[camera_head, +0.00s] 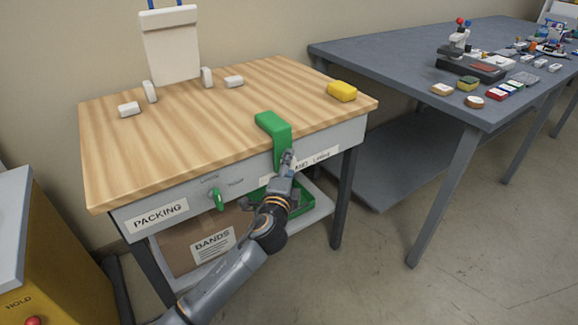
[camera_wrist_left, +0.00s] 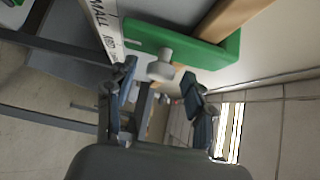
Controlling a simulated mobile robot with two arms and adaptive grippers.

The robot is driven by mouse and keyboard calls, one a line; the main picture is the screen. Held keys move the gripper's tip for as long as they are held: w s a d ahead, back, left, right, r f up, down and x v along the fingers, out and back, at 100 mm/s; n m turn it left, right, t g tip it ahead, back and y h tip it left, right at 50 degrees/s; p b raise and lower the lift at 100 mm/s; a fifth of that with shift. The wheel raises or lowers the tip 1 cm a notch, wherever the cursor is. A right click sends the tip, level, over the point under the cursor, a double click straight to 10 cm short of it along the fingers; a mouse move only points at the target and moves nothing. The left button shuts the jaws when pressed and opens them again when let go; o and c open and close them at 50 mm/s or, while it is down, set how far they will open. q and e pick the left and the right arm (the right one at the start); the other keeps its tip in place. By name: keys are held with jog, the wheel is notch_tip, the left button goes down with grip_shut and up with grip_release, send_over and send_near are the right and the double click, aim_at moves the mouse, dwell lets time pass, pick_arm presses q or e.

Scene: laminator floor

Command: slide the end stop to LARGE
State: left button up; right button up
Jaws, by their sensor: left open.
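The green end stop (camera_head: 277,138) hooks over the front edge of the wooden packing table and hangs down its front face. It also fills the top of the left wrist view (camera_wrist_left: 215,52), with a pale round knob (camera_wrist_left: 160,69) standing out from it. My left gripper (camera_head: 287,160) is at the stop's lower end. In the wrist view its open fingers (camera_wrist_left: 158,76) stand either side of the knob, not visibly closed on it.
A green lever (camera_head: 217,199) sticks out of the front face. A BANDS box (camera_head: 190,238) and a green tray (camera_head: 304,199) are on the lower shelf. A grey bench (camera_head: 390,68) stands right.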

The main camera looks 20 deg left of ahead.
pick_arm(q)
jog(key=shift+w, duration=0.4)
pick_arm(e)
jog(key=shift+r, duration=0.3)
pick_arm(q)
jog(key=shift+c, duration=0.2)
grip_shut()
pick_arm(e)
jog(key=shift+s+f, duration=0.2)
jog(key=shift+s, duration=0.1)
